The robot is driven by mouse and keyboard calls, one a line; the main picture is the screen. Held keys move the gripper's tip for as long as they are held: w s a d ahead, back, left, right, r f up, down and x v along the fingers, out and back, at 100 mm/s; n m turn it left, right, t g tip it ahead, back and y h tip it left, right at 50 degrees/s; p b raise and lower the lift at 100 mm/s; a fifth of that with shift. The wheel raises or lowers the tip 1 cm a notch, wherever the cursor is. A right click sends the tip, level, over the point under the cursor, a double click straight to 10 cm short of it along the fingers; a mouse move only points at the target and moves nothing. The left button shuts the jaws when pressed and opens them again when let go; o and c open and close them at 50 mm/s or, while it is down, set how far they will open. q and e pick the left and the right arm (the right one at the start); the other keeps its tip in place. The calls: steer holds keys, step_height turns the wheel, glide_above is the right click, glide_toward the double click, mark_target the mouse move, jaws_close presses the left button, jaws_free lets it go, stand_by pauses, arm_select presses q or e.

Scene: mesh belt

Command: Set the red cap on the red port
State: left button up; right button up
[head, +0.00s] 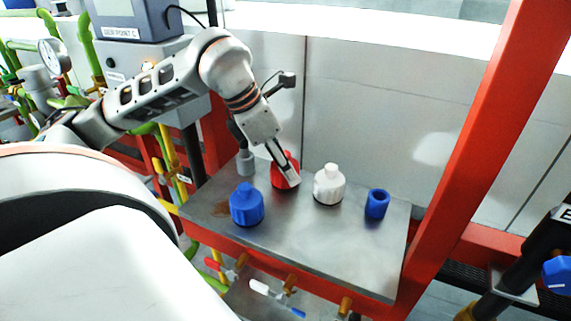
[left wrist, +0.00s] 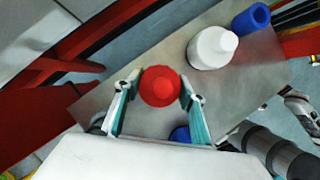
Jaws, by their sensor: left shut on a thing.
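The red cap (head: 281,180) is between the fingers of my left gripper (head: 287,173), which is shut on it over the back part of the metal table (head: 310,235). In the left wrist view the red cap (left wrist: 161,86) is seen from above, with a finger on each side. The cap looks upright. I cannot tell whether its base touches the surface or something under it. No red port can be made out; anything beneath the cap is hidden. My right gripper is not in view.
A blue cap (head: 247,205) stands front left of the red cap, a white cap (head: 328,184) right of it, and an open blue cylinder (head: 377,204) farther right. A grey cylinder (head: 245,163) stands at back left. A red post (head: 475,130) rises at right. The table's front is clear.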

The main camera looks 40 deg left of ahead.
mark_target(274, 165)
arm_select(q)
steer(key=o, duration=0.7)
steer(key=shift+f, duration=0.1)
steer(key=shift+o, duration=0.7)
steer(key=shift+p+v, duration=0.3)
steer(key=shift+v, duration=5.25)
